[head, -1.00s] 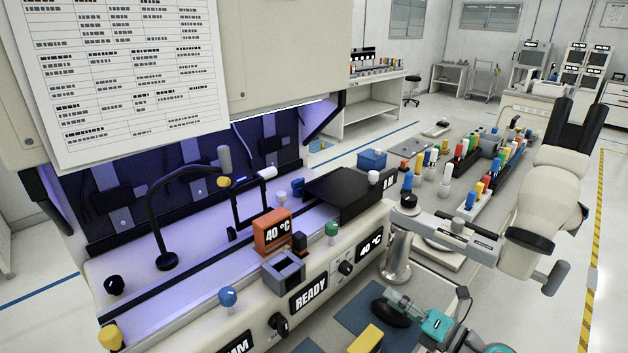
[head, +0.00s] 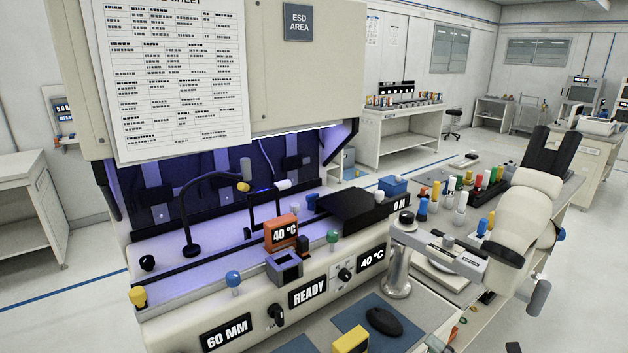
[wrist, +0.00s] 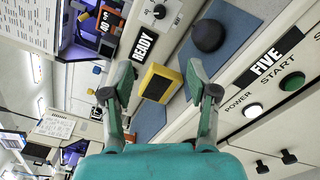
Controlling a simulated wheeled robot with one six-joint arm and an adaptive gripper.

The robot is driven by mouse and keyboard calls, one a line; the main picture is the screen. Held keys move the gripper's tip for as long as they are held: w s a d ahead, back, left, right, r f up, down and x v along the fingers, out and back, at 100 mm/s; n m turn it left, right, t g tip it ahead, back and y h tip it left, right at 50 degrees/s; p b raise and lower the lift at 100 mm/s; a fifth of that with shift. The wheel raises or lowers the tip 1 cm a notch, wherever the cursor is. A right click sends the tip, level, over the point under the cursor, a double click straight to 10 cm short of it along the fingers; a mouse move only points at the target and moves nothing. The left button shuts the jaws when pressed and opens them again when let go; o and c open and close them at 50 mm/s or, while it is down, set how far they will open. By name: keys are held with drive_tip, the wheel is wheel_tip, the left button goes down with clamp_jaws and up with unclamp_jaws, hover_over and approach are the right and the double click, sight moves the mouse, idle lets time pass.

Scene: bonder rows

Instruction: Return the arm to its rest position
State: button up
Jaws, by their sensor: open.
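My gripper (wrist: 160,68) shows in the wrist view with its two grey-green fingers spread apart and nothing held between them. Its teal body fills the bottom of that view. A yellow block (wrist: 158,84) lies beyond the fingers, in line with the gap, on a blue mat (wrist: 151,119). In the head view the yellow block (head: 351,340) is at the bottom edge. The gripper cannot be made out clearly in the head view, and most of my arm is hidden.
The bonder's front panel (head: 250,320) carries knobs and labels. A black mouse (head: 384,321) lies on the mat. A beige microscope (head: 508,215) juts out at right. Coloured bottles (head: 461,210) stand behind it. Panel buttons, including a green one (wrist: 291,82), are right of the gripper. Open floor (head: 75,300) shows at left.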

drive_tip(key=s+a+m+t, duration=0.3)
drive_tip(key=s+a+m, duration=0.2)
drive_tip(key=s, duration=0.4)
drive_tip(key=s+a+m+t, duration=0.3)
drive_tip(key=s+a+m, duration=0.25)
drive_tip(key=s, duration=0.35)
drive_tip(key=s+d+f+m+g+h, duration=0.1)
drive_tip(key=s+f+m+g+h, duration=0.1)
drive_tip(key=s+m, duration=0.5)
drive_tip(key=s+d+f+m+g+h, duration=0.1)
drive_tip(key=s+m+h, duration=0.4)
drive_tip(key=s, duration=0.5)
drive_tip(key=s+d+f+m+g+h, duration=0.1)
drive_tip(key=s+f+m+g+h, duration=0.1)
drive_tip(key=s+m, duration=0.6)
drive_tip(key=shift+s+f+m+g+h, duration=0.4)
drive_tip(key=shift+s+f+h, duration=0.1)
drive_tip(key=shift+f+h, duration=0.25)
drive_tip(key=shift+d, duration=0.1)
